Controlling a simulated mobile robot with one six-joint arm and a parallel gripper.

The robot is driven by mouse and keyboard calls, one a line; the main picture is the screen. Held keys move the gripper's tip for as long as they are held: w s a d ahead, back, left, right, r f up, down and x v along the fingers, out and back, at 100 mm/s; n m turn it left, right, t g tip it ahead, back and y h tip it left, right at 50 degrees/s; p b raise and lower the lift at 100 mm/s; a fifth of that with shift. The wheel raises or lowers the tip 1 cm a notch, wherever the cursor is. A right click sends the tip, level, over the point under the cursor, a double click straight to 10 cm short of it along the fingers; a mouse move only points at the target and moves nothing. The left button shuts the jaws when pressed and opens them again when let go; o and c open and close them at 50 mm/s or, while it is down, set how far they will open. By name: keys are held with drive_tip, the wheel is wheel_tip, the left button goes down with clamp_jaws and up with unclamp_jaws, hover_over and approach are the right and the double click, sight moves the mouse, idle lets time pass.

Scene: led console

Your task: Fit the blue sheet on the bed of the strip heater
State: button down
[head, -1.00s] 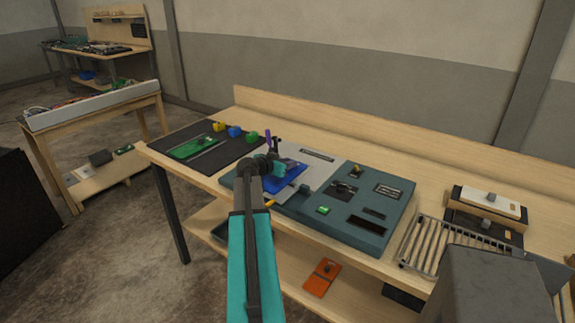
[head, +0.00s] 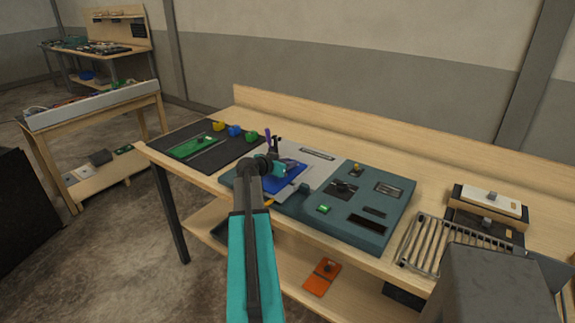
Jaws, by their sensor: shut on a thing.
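The blue sheet (head: 287,180) shows just right of my arm, over the pale bed of the strip heater (head: 318,176). The heater is a dark teal console with a green light and several dark panels on its right part. My gripper (head: 277,168) is at the sheet's far-left side and is shut on it. The fingertips and part of the sheet are hidden behind my wrist. I cannot tell whether the sheet touches the bed.
A black mat (head: 190,136) with a green sheet (head: 198,145) and several small coloured blocks lies to the left. A metal rack (head: 430,246) and a white-topped box (head: 490,202) stand to the right. An orange sheet (head: 322,277) lies on the shelf below.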

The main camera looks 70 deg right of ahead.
drive_tip(key=c, duration=1.5)
unclamp_jaws()
drive_tip(key=shift+c, duration=0.2)
drive_tip(key=shift+a, duration=0.15)
drive_tip(key=b+v, duration=0.3)
drive_tip(key=v, duration=1)
drive_tip(key=shift+a+r+b, duration=0.15)
drive_tip(key=shift+a+b, duration=0.1)
drive_tip(key=shift+b, duration=0.1)
drive_tip(key=shift+w+r, duration=0.1)
